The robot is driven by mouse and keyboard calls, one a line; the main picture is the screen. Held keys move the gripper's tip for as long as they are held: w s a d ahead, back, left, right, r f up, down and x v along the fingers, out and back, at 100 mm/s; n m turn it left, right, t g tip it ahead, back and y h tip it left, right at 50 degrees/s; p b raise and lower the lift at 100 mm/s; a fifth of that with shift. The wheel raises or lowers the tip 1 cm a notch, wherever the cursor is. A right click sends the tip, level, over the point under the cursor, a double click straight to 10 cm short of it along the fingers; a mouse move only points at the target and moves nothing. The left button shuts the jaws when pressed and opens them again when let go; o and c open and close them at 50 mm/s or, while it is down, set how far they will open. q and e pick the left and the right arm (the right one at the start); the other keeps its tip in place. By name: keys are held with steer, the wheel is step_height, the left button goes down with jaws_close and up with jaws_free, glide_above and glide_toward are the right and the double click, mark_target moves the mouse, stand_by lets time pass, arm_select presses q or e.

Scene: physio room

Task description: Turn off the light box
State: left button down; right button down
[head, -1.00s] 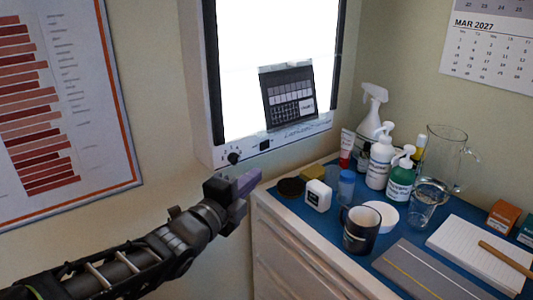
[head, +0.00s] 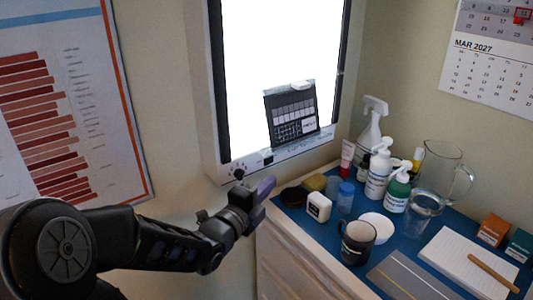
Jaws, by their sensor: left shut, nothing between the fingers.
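The light box (head: 280,50) hangs on the wall at the top middle, and its panel glows bright white. A dark film sheet (head: 291,112) is on the lower part of the panel. On the bottom frame are a round black knob (head: 239,174) at the left and a small black rocker switch (head: 268,160) to its right. My left gripper (head: 266,187) is shut and empty, just below the knob and switch. I cannot tell whether it touches the frame. My right gripper is not in view.
A cabinet with a blue top (head: 330,235) stands below and right. It holds a black mug (head: 357,242), a white spray bottle (head: 372,125), pump bottles, a glass jug (head: 443,172) and a notepad (head: 468,262). A chart (head: 70,100) hangs at left.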

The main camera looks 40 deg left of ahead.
mark_target(269, 160)
arm_select(q)
steer(key=w+a, duration=0.4)
steer(key=w, duration=0.1)
steer(key=shift+w+a+p, duration=0.2)
steer(key=shift+a+p, duration=0.05)
steer(key=shift+p, duration=0.2)
steer(key=shift+a+f+b, duration=0.2)
steer(key=shift+a+b, duration=0.15)
steer(key=shift+b, duration=0.6)
steer(key=shift+r+p, duration=0.3)
